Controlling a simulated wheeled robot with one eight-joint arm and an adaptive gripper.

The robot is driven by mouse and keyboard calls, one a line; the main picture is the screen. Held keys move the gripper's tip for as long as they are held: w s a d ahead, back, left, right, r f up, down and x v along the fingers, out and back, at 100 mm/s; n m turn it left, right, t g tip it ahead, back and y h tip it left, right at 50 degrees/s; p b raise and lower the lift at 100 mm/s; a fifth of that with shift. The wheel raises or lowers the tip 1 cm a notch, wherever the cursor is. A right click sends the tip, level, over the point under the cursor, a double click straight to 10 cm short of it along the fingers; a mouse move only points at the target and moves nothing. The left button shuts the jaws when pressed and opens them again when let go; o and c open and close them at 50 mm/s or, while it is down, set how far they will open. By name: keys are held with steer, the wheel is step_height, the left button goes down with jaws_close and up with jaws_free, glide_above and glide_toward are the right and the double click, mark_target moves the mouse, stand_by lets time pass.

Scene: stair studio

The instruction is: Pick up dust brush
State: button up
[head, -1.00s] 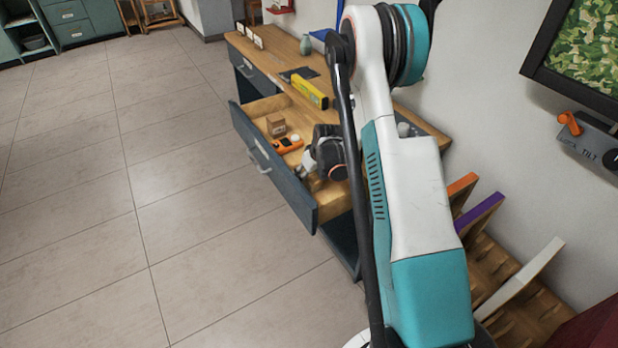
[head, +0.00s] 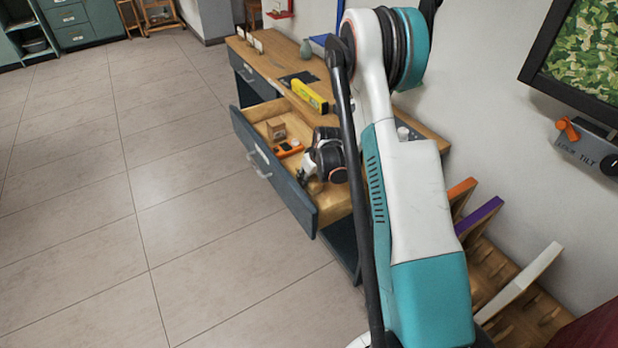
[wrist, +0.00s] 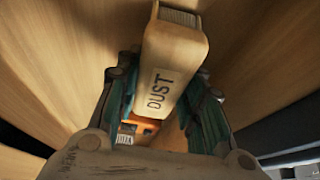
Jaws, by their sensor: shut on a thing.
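The dust brush (wrist: 165,75) fills the upper middle of the wrist view. It has a tan wooden body marked DUST and pale bristles at its far end. My gripper (wrist: 167,98) is shut on it, with a finger pressed along each side. In the head view my gripper (head: 314,181) is inside the near part of the open drawer (head: 284,185). The brush cannot be made out there, hidden by my wrist.
An orange device (head: 287,150) and a small brown box (head: 276,130) lie farther back in the drawer. A yellow level (head: 310,96) lies on the worktop above. Coloured boards (head: 480,216) stand in a wooden rack at the right. The floor at left is clear.

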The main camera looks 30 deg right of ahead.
step_height(320, 180, up, 20)
steer(key=p, duration=0.6)
steer(key=shift+f+p, duration=0.15)
steer(key=shift+p, duration=0.15)
